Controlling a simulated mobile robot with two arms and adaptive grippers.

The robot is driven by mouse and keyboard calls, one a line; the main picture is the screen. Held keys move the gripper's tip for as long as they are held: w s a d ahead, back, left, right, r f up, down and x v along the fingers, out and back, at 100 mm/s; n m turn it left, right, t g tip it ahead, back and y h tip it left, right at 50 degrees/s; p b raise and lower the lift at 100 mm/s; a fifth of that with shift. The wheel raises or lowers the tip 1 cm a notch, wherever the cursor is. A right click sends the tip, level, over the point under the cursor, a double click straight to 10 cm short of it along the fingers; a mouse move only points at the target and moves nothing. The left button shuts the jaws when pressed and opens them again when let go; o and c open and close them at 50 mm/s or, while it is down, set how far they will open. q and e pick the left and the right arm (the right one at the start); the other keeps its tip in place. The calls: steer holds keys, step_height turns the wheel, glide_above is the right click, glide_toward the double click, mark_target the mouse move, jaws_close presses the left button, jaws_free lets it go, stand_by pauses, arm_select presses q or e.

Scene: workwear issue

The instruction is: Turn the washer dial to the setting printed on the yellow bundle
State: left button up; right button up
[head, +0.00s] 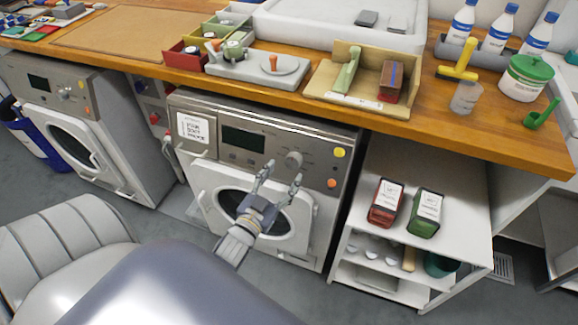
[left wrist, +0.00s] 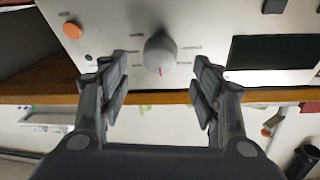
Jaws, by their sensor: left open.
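The washer (head: 330,145) under the counter has a round grey dial (head: 293,160) on its front panel. In the left wrist view the dial (left wrist: 160,52) shows a red mark at its lower edge, with setting labels around it too small to read. My left gripper (head: 282,177) is open in front of the panel, just below the dial. In the left wrist view the left gripper (left wrist: 160,85) has its fingers apart on either side of the dial's line, with nothing between them. I see no yellow bundle. A red bundle (head: 386,203) and a green bundle (head: 426,213) carry white labels.
A second washer (head: 75,120) stands left. The bundles lie on a white shelf unit (head: 455,190). The wooden counter (head: 300,103) overhangs the washer and holds bins, bottles and a tub.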

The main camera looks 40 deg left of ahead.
mark_target(291, 164)
arm_select(q)
steer(key=shift+w+a, duration=0.15)
steer(key=shift+w, duration=0.95)
steer(key=shift+w+a, duration=0.15)
steer(key=shift+w, duration=0.95)
steer(key=c, duration=1.1)
